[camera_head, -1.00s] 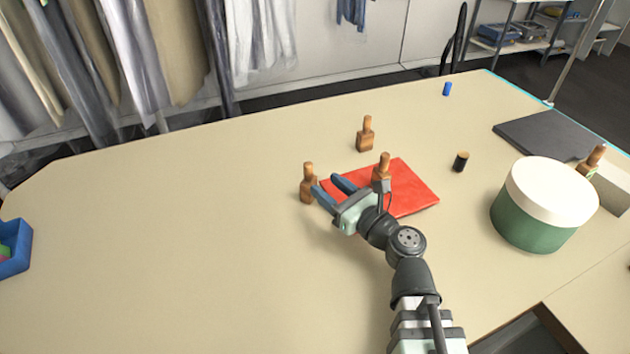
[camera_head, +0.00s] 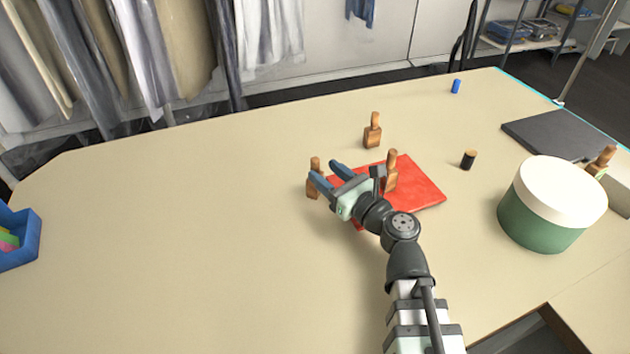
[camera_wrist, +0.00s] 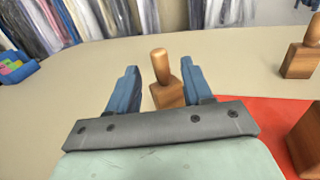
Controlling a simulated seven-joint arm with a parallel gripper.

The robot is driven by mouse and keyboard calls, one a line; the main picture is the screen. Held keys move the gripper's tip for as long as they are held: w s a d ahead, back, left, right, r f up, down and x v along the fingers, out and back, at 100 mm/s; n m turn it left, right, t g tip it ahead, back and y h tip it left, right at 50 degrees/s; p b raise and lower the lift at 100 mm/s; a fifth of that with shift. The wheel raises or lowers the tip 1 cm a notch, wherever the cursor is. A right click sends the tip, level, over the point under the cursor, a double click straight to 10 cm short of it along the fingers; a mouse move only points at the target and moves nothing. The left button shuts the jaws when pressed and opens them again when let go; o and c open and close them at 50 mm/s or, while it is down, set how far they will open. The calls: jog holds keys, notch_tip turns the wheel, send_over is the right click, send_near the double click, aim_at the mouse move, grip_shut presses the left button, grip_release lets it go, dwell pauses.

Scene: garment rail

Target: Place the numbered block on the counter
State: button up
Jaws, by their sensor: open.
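Several wooden blocks with upright round handles stand on the counter (camera_head: 190,230); no number is readable on any. One block (camera_head: 314,185) stands upright at the left edge of the red mat, and it shows between my fingers in the wrist view (camera_wrist: 167,94). My gripper (camera_head: 327,172) is open and low at this block, with nothing held; the left finger partly covers the block in the head view. A second block (camera_head: 372,135) stands behind the mat. A third block (camera_head: 391,178) stands at the mat, right of my gripper. Another (camera_head: 602,163) is at the far right, partly hidden.
The flat red mat (camera_head: 425,190) lies under my wrist. A green drum with a white lid (camera_head: 550,195), a dark cylinder (camera_head: 468,159), a dark slab (camera_head: 552,134) and a blue cylinder (camera_head: 456,86) are to the right. A blue bin (camera_head: 22,240) is at left. The counter's left-middle is clear.

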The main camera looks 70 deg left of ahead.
aim_at(318, 167)
jog(key=x, duration=0.5)
jog(key=shift+d, duration=0.1)
grip_shut()
dwell(0.3)
